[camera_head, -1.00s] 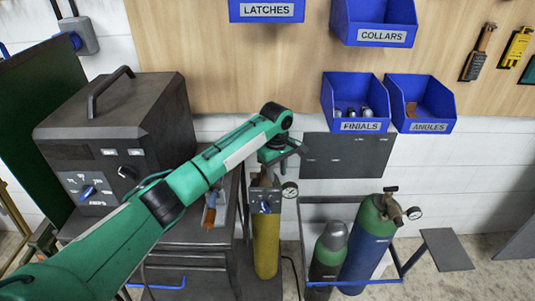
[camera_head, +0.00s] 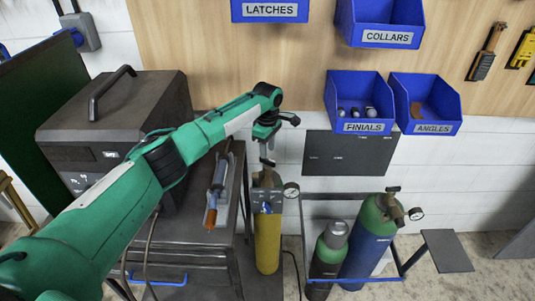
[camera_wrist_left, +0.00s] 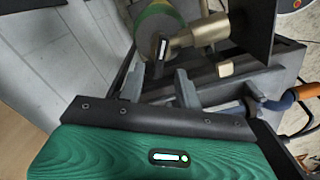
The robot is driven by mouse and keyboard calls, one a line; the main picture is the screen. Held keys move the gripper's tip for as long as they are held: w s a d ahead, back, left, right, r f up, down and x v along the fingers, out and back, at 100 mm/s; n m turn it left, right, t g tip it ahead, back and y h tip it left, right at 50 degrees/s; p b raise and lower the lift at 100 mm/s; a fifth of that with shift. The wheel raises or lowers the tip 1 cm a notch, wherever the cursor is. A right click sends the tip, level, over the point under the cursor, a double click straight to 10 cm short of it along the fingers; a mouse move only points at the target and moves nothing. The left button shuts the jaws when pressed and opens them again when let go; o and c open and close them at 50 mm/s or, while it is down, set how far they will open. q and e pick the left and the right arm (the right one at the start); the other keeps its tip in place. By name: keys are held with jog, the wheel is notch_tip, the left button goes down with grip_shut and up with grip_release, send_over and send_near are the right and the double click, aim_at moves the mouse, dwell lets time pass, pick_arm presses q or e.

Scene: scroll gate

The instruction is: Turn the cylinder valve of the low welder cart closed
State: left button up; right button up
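The yellow gas cylinder (camera_head: 267,240) stands upright at the right side of the dark welder cart (camera_head: 190,258). Its regulator plate (camera_head: 266,201) and round gauge (camera_head: 291,190) show near its top. My left gripper (camera_head: 268,160) hangs fingers down just over the cylinder top and partly hides the valve there. In the left wrist view, my left gripper's two grey fingers (camera_wrist_left: 218,88) are apart with nothing clearly held. A brass valve body (camera_wrist_left: 205,33) and a small black handle with a white mark (camera_wrist_left: 161,47) lie beyond the fingertips. My right gripper is out of view.
The welder box (camera_head: 115,125) stands on the cart, with an orange-tipped torch (camera_head: 212,205) beside it. A second cart (camera_head: 385,280) at right holds a blue cylinder (camera_head: 368,245) and a green one (camera_head: 328,255). Blue bins (camera_head: 358,127) hang on the wall above.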

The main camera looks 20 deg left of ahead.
aim_at(268, 159)
pick_arm(q)
jog(key=shift+f+p, duration=0.35)
jog(key=shift+f, duration=1.9)
jog(key=shift+c, duration=0.2)
grip_shut()
